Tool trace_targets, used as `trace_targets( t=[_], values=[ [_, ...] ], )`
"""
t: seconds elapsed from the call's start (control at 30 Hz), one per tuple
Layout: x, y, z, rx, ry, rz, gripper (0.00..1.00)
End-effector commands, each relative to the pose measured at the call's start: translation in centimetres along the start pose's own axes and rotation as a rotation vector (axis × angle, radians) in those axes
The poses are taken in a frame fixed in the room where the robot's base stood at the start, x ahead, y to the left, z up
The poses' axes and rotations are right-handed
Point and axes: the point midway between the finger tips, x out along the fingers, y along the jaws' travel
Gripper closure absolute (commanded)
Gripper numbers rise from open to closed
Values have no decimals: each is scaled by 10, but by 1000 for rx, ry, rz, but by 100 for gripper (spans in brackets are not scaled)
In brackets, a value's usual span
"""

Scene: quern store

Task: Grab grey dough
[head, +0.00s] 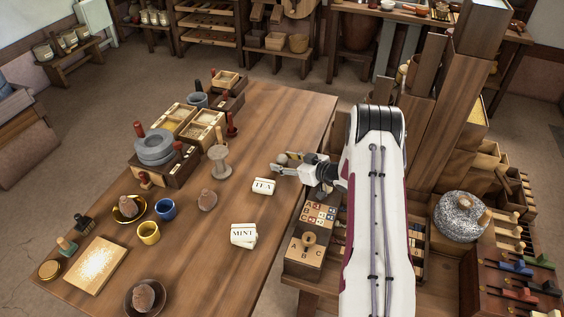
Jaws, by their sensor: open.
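Three rough, brownish-grey lumps that look like dough show in the head view. One lump (207,200) lies bare on the wooden table (285,115). At this size I cannot tell which is the grey dough. My gripper (277,164) is open above the table's right side, pointing left. It is right of and farther back than the bare lump, apart from it. A small rounded thing shows by its fingers; I cannot tell what it is.
TEA (263,187) and MINT (243,235) blocks lie nearer. Blue (165,209) and yellow (149,233) cups stand left. Boxes and a stone quern (155,147) fill the far left edge.

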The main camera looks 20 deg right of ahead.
Motion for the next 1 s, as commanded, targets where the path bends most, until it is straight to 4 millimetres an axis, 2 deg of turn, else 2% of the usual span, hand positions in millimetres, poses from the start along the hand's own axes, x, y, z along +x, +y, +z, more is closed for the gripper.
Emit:
trace_targets(
  t=[0.2,0.73,0.9,1.0],
  values=[
    [14,0,1,2,-1,0,53],
    [15,0,1,1,-1,1,53],
    [15,0,0,1,0,1,96],
    [15,0,0,1,0,1,96]
  ],
)
